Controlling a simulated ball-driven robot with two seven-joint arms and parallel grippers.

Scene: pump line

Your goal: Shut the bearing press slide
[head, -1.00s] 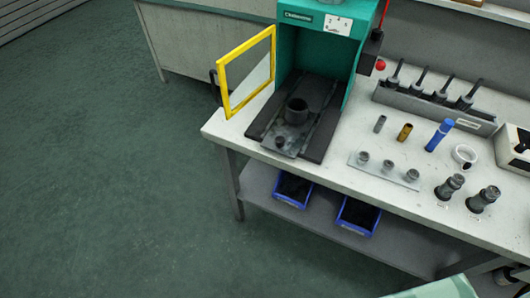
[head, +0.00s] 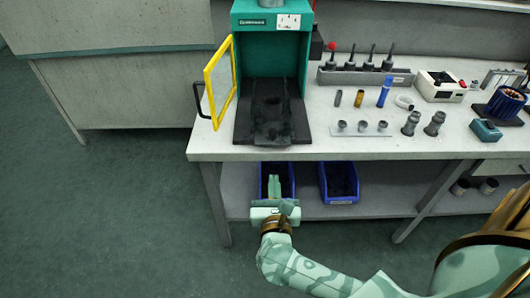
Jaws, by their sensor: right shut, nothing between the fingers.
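The teal bearing press (head: 271,22) stands at the back left of the workbench, and its yellow-framed door (head: 219,82) is swung open to the left. The dark press slide (head: 272,132) is out toward the front on the black base in the press mouth. A dark round fixture (head: 271,101) sits on it. My right gripper (head: 274,184) is shut and empty, in front of the bench's front edge and apart from the slide. In the picture it covers part of a blue bin. My left gripper is not in view.
A white plate with small bushings (head: 361,128), dark fittings (head: 411,123), a blue cylinder (head: 384,92) and a tool rack (head: 364,76) stand right of the press. Blue bins (head: 339,182) are on the lower shelf. Floor at left is clear.

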